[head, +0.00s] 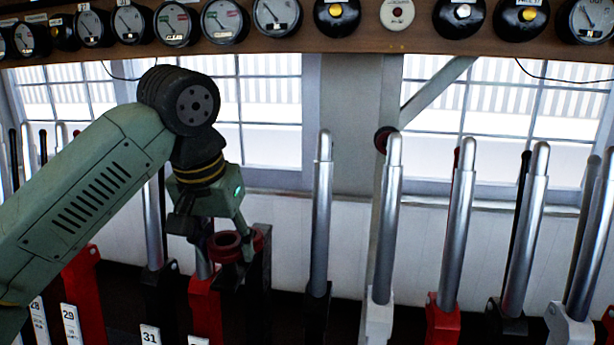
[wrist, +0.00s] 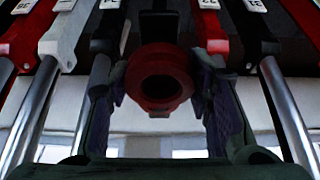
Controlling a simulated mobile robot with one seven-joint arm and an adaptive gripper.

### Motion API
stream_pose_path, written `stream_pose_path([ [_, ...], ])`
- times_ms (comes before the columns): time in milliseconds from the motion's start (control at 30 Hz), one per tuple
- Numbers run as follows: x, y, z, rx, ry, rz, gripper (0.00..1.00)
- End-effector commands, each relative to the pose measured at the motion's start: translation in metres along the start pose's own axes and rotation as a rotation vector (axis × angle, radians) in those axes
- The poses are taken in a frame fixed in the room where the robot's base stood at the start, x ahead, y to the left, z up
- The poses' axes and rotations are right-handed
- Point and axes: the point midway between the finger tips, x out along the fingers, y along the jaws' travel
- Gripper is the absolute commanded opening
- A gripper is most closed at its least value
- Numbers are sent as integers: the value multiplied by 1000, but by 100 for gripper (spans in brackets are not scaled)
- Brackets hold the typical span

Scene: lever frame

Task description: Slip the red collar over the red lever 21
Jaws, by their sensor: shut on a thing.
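The red collar (head: 222,252) is a short ring held in my gripper (head: 222,236), left of centre in the head view. In the wrist view the collar (wrist: 137,82) sits between the two fingers, its dark hole facing the camera. My gripper (wrist: 160,95) is shut on it. No plate that I can read says 21. One lever with a red base (head: 205,305) stands just below and left of the collar, its shaft partly hidden by my gripper. Another red-based lever (head: 443,318) with a bare silver shaft stands at the right. The collar is around no lever that I can see.
Silver-handled levers with black (head: 318,310) and white (head: 379,322) bases stand close together in a row. Number plates such as 29 (head: 70,318) and 31 (head: 150,336) are at the lower left. A wooden shelf of dials (head: 350,38) runs above, with windows behind.

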Motion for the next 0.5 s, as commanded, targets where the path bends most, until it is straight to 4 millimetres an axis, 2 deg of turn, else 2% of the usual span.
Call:
stream_pose_path([
  [33,-8,0,-2,0,1,0,18],
  [500,-43,0,-13,0,0,0,18],
])
